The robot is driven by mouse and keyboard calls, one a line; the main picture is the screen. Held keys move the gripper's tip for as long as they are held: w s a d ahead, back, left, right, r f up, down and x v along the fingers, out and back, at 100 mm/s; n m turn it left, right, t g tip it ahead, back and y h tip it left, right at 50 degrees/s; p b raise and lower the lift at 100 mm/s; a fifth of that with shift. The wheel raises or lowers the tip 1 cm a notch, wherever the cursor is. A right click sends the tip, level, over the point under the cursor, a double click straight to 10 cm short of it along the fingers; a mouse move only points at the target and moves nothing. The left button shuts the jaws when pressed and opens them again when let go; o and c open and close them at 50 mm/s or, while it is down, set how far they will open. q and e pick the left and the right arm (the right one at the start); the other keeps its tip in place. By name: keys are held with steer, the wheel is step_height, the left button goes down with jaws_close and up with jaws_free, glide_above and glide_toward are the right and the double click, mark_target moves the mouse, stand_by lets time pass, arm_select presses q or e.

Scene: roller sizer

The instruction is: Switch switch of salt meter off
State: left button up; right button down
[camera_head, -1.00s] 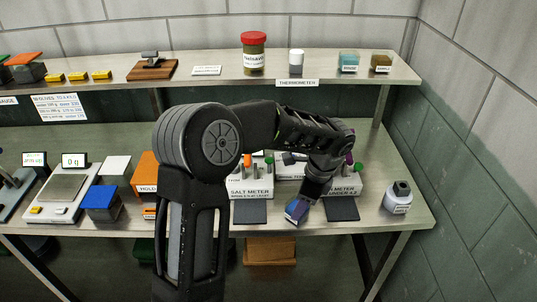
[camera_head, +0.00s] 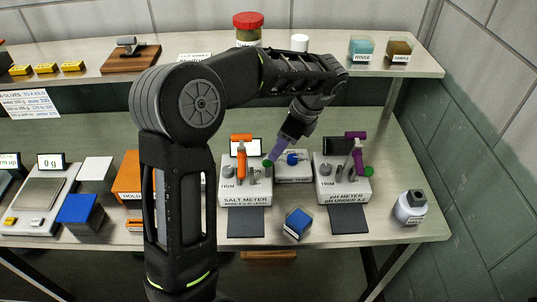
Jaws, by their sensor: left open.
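The salt meter (camera_head: 245,200) is a white box with a TRIM knob, an orange probe (camera_head: 240,158) upright at its back left, a small display and a green-topped part (camera_head: 267,163) at its right. The switch cannot be told clearly among its small top parts. My left gripper (camera_head: 276,153) comes down from the upper right, tilted. Its purplish fingers end close to the green-topped part; whether they touch cannot be told. The gripper is open, with nothing seen in it. My right gripper is not in view.
The pH meter (camera_head: 343,190) with a purple probe stands to the right. A blue-topped cube (camera_head: 298,222) lies between dark pads. A small bottle (camera_head: 410,207) stands at the right end. A shelf (camera_head: 420,66) with jars runs behind. My left arm covers the middle-left.

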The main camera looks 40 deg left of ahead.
mark_target(269, 161)
arm_select(q)
steer(key=p+x, duration=0.1)
steer(key=x, duration=0.7)
steer(key=shift+p, duration=0.35)
steer(key=shift+c, duration=0.5)
steer(key=shift+d+r, duration=0.1)
jaws_close()
